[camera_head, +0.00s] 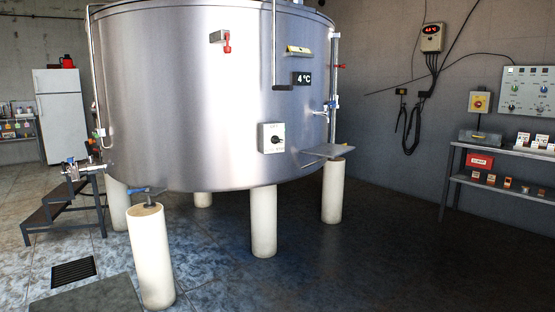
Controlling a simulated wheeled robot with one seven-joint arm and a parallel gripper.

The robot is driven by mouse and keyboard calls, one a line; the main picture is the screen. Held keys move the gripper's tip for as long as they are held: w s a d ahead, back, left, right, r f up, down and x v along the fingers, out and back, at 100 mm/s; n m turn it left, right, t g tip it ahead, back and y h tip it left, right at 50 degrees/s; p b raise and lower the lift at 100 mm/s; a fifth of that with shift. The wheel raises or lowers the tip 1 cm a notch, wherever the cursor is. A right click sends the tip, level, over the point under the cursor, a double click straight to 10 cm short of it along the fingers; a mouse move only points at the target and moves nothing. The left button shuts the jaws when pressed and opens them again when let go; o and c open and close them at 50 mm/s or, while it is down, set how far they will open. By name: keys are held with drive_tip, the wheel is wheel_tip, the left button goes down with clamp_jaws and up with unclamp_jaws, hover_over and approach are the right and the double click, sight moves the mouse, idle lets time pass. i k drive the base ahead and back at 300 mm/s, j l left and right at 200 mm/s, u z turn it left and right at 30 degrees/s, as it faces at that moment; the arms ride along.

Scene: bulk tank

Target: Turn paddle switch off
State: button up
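A big round steel tank (200,95) stands on several cream pillars. A pale switch box (264,131) with a black rotary knob (278,140) is fixed low on its front, right of the middle. This looks like the paddle switch. The knob's bar appears to lie about level, but its labels are too small to read. Nothing touches it. My gripper is not in view.
A red-handled fitting (226,43) and a 4 °C display (302,78) are on the tank. Steps (60,205) stand at left, a shelf table (510,150) at right. The front floor is mostly clear.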

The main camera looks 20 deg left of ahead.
sight(275, 140)
drive_tip(key=i+u, duration=0.15)
drive_tip(key=u, duration=0.25)
drive_tip(key=i+l+u, duration=0.1)
drive_tip(key=u, duration=0.3)
drive_tip(key=i+l+z, duration=0.25)
drive_tip(key=i, duration=0.6)
drive_tip(key=j, duration=0.1)
